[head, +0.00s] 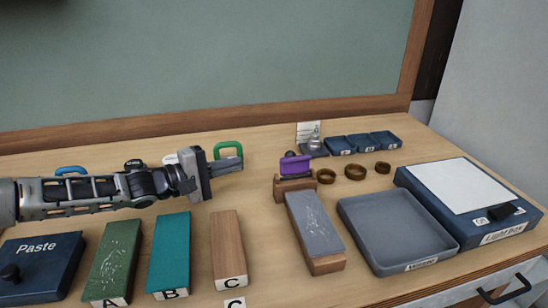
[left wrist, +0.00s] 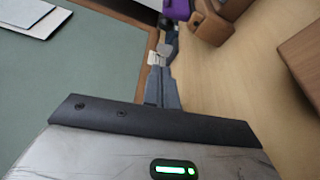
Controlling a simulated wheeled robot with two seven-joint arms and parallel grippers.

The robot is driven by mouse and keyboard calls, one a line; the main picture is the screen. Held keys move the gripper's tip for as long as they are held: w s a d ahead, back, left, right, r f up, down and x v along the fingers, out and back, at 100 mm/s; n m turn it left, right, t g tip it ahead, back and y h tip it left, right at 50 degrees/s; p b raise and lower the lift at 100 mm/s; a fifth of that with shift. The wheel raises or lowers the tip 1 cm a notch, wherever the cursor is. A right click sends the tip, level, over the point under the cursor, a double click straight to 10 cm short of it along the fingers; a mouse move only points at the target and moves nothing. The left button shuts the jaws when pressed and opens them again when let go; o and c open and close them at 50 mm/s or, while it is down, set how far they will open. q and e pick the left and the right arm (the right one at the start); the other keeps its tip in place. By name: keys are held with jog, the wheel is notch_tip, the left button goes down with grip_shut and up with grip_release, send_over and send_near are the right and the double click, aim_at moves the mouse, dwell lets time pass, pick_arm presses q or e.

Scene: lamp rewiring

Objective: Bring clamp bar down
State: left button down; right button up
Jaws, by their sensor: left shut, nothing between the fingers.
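A purple piece (head: 296,165), which looks like the clamp bar, sits at the top of a wooden holder (head: 288,190) behind a grey stone on a wooden base (head: 314,222). A dark knob shows at its back. Whether it presses on anything is too small to tell. It also shows at the top edge of the left wrist view (left wrist: 205,8), partly cut off. My left gripper (head: 238,163) is left of the purple piece, apart from it. Its fingers (left wrist: 162,75) are together and empty, pointing towards the holder side. My right gripper is not in view.
A green handle (head: 229,147) stands just behind my left fingers. Blocks A (head: 113,260), B (head: 169,252) and C (head: 228,245) lie in front. Brown rings (head: 355,172), a grey tray (head: 395,230) and a light box (head: 465,190) are to the right.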

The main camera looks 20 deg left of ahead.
aim_at(293, 161)
pick_arm(q)
jog(key=shift+w+d, duration=0.35)
jog(key=shift+d, duration=0.05)
jog(key=x, duration=0.8)
jog(key=shift+w+d, duration=0.25)
jog(key=shift+w, duration=0.05)
jog(key=shift+d+p, duration=0.25)
jog(key=shift+p, duration=0.05)
jog(key=shift+s+d+r+p, duration=0.1)
jog(key=shift+s+d+p, duration=0.15)
jog(key=shift+s, duration=0.25)
jog(key=shift+s+d+r+p, duration=0.1)
jog(key=shift+s+d, duration=0.15)
jog(key=shift+s, duration=0.25)
jog(key=shift+s+d, duration=0.4)
jog(key=shift+s, duration=0.1)
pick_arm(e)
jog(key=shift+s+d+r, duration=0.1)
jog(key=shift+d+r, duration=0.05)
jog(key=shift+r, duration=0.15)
pick_arm(q)
jog(key=shift+d, duration=0.15)
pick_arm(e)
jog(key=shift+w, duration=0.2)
